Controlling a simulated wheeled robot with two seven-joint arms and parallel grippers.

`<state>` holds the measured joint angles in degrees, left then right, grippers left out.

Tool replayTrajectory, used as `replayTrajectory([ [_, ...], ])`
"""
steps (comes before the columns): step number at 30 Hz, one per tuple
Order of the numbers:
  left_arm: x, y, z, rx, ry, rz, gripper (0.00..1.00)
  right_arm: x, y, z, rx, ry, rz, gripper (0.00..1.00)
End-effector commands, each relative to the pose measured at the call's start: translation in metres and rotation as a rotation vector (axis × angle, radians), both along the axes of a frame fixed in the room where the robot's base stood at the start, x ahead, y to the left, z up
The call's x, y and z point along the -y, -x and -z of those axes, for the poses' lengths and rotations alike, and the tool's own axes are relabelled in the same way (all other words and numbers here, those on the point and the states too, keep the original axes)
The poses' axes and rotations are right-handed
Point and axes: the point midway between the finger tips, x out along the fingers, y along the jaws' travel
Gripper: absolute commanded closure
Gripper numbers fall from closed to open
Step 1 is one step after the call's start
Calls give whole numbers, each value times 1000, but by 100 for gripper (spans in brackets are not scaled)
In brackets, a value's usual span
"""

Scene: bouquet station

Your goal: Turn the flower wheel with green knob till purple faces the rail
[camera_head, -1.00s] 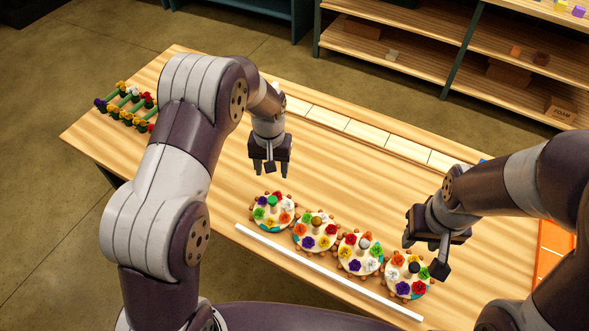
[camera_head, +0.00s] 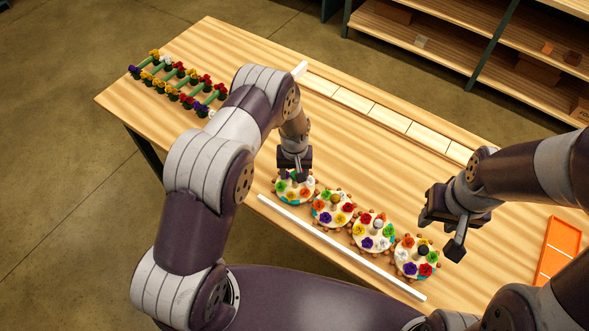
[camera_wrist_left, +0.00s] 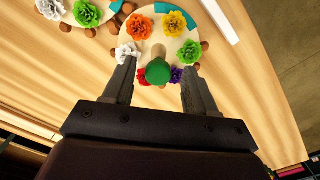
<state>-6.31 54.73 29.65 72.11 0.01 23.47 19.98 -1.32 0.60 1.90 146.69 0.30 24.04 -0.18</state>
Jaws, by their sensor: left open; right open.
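The flower wheel with the green knob (camera_head: 296,199) is the leftmost of the row in the head view. The wrist view shows its pale disc (camera_wrist_left: 158,22) and green knob (camera_wrist_left: 158,72). My left gripper (camera_head: 295,174) is open over this wheel, its fingers (camera_wrist_left: 160,76) on either side of the knob. The purple flower (camera_wrist_left: 176,75) is partly hidden beside the knob, away from the rail. My right gripper (camera_head: 440,233) is open and empty.
More flower wheels (camera_head: 333,209) adjoin to the right, close together. The white rail (camera_head: 340,246) runs along their near side. Flower racks (camera_head: 178,82) lie at the far left of the table, and an orange tray (camera_head: 558,248) at the right. The mid-table is clear.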

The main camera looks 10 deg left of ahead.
Motion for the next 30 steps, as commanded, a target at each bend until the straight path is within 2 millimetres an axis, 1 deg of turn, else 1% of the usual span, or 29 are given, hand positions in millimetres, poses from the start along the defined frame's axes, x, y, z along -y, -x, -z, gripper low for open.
replayTrajectory([
  [3,0,0,0,0,0,0,43,0,0,0,0,0,0,57],
  [4,0,0,0,0,0,0,46,0,0,0,0,0,0,57],
  [5,0,0,0,0,0,0,56,0,0,0,0,0,0,57],
  [6,0,0,0,0,0,0,69,0,0,0,0,0,0,57],
  [9,0,0,0,0,0,0,99,0,0,0,0,0,0,57],
  [15,0,0,0,-1,0,-4,99,0,0,1,0,0,0,57],
  [20,0,0,1,-1,0,-38,99,0,0,6,0,0,0,57],
  [26,0,0,3,-2,0,-151,99,0,0,18,0,0,0,57],
  [30,0,0,3,0,1,-271,99,0,0,28,0,0,0,57],
])
